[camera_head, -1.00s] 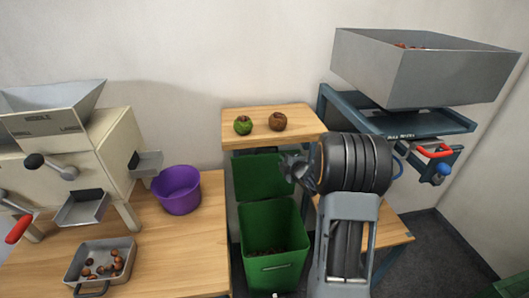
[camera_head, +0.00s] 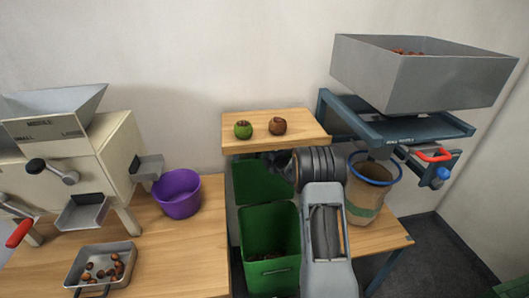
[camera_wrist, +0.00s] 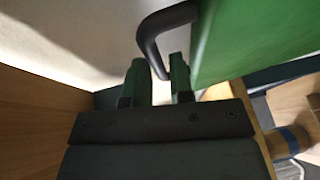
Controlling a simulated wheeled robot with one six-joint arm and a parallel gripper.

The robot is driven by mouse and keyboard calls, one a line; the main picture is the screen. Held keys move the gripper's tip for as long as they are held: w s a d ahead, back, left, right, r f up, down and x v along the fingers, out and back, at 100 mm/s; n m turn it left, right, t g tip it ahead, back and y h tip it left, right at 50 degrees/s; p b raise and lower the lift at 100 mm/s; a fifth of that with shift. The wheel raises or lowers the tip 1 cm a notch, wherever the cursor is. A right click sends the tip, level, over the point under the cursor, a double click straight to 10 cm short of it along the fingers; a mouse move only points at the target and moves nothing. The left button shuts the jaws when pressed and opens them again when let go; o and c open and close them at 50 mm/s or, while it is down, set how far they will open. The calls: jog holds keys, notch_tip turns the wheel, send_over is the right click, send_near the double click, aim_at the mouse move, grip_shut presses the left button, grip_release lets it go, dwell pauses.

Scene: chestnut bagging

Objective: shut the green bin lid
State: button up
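The green bin (camera_head: 285,218) stands on the floor between the tables with its top open and brown pieces inside. Its green lid (camera_head: 257,182) stands raised at the back; its right part is hidden by my arm. In the wrist view the lid (camera_wrist: 250,40) is a large green panel at the upper right, with a black curved handle (camera_wrist: 150,38). My gripper (camera_wrist: 158,85) has its two fingers apart, and the handle's lower end shows in or just beyond the gap. I cannot tell whether they touch. In the head view my gripper (camera_head: 277,163) is at the lid's upper right.
A wooden shelf (camera_head: 240,145) with a green and a brown burr sits just above the lid. A purple bucket (camera_head: 178,193) and a metal tray (camera_head: 78,265) are on the left table. A blue-rimmed bag (camera_head: 365,205) stands close to the right of my arm.

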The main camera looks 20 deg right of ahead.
jog(key=shift+x, duration=0.9)
jog(key=shift+c, duration=0.2)
grip_shut()
jog(key=shift+s, duration=0.1)
